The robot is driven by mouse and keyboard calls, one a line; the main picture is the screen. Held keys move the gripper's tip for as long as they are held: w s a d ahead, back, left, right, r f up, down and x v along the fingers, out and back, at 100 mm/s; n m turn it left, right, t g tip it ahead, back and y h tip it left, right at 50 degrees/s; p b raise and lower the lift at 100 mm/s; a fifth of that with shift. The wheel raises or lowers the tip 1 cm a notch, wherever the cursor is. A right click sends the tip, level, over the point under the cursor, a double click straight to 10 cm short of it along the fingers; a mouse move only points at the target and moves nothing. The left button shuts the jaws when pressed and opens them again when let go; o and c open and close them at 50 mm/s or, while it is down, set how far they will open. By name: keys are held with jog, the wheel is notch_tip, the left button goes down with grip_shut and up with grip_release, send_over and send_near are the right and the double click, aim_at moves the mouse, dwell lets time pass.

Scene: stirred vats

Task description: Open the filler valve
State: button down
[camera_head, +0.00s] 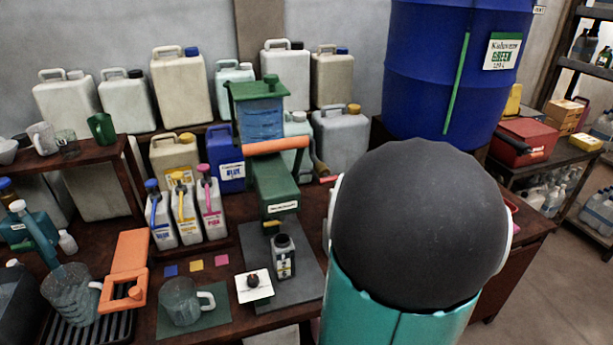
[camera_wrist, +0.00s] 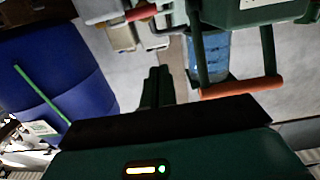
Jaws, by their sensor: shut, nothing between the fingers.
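The filler (camera_head: 275,183) is a green body with a blue-filled tank (camera_head: 262,122) under a green lid, at the middle of the bench. A thick orange bar handle (camera_head: 275,146) lies across its front; in the wrist view this handle (camera_wrist: 240,88) is at right, held by green side arms. A small red-handled lever (camera_head: 329,180) shows at the filler's right, partly behind my arm; a red handle is also at the top of the wrist view (camera_wrist: 140,12). I cannot tell which handle works the valve. My gripper (camera_wrist: 157,75) is shut and empty, left of the orange handle and apart from it.
A large blue drum (camera_head: 452,65) stands at the back right. My arm covers the bench's right part.

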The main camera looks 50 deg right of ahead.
jog(key=w+d+f, duration=0.4)
jog(key=w+d, duration=0.1)
jog(key=w, duration=0.4)
jog(key=shift+d+f, duration=0.2)
jog(key=shift+d, duration=0.1)
jog(key=shift+w, duration=0.25)
jog(key=shift+s+n, duration=0.15)
jog(key=shift+n, duration=0.15)
